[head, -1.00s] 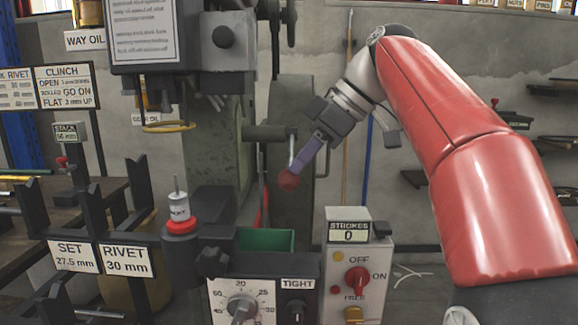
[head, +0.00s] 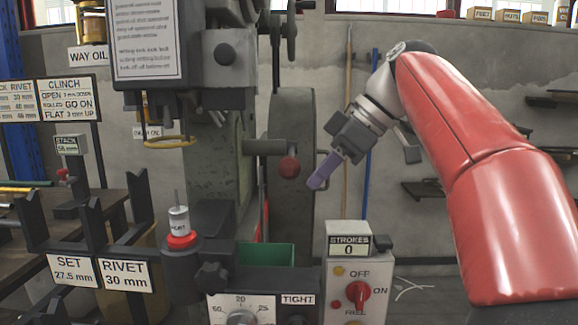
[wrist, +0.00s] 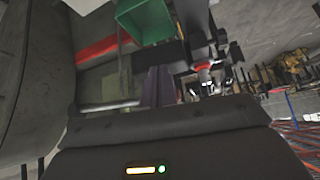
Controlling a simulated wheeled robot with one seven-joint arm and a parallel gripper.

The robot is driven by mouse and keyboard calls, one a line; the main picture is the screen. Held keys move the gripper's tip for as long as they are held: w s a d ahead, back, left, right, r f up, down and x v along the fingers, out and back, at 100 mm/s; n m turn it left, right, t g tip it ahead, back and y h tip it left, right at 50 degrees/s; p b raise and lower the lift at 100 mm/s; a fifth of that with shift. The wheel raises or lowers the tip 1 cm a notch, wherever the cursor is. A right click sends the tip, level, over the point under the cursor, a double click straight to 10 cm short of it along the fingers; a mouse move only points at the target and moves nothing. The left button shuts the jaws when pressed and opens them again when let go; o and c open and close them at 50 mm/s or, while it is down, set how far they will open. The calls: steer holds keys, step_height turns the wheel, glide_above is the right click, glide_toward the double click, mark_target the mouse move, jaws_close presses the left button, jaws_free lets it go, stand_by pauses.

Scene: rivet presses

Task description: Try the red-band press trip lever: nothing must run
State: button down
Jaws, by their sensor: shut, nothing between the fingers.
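The press stands at centre-left, with a dark upright body. Its trip lever ends in a red ball knob (head: 289,166) just below a grey horizontal bar (head: 264,147). My gripper (head: 313,185) has purple fingers, shut and empty, to the right of and slightly below the knob with a small gap in the picture. The fingers (wrist: 157,86) also show in the wrist view, near a red band (wrist: 97,47). The control box (head: 344,285) has a STROKES counter (head: 349,246) reading 0 and a red switch knob (head: 357,294) by OFF, ON and FREE; its exact setting is unclear.
A green bin (head: 265,256) sits below the lever. A dial panel (head: 262,308) marked TIGHT stands in front. A fork rack (head: 98,240) with SET and RIVET signs is at left. The wall side behind my gripper looks open.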

steer(key=p+v, duration=0.2)
steer(key=v, duration=0.5)
steer(key=shift+d+r+p, duration=0.25)
steer(key=shift+r+p, duration=0.05)
steer(key=shift+p, duration=0.05)
steer(key=shift+s, duration=0.1)
